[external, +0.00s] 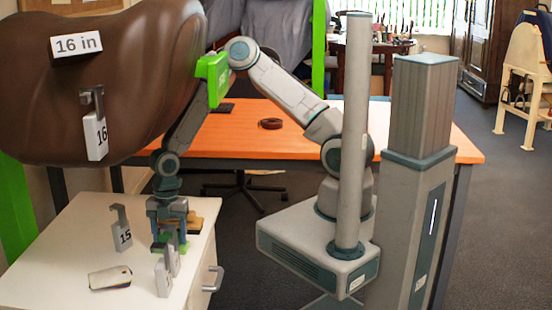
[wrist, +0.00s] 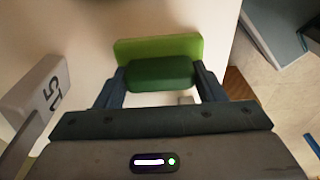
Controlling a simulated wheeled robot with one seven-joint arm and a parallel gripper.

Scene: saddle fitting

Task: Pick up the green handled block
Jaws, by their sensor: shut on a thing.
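The green handled block shows in the wrist view as a light green plate (wrist: 128,47) with a darker green handle (wrist: 160,72). My gripper (wrist: 161,78) has a finger on each side of the handle and is shut on it. In the external view my gripper (external: 168,236) points down over the white cabinet top (external: 65,245). Only small bits of green (external: 182,246) show there between and beside the fingers. I cannot tell whether the block touches the cabinet top.
A grey hooked block marked 15 (external: 121,232) stands left of my gripper. A flat pale piece (external: 110,278) lies front left. A wooden piece (external: 195,223) is behind.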

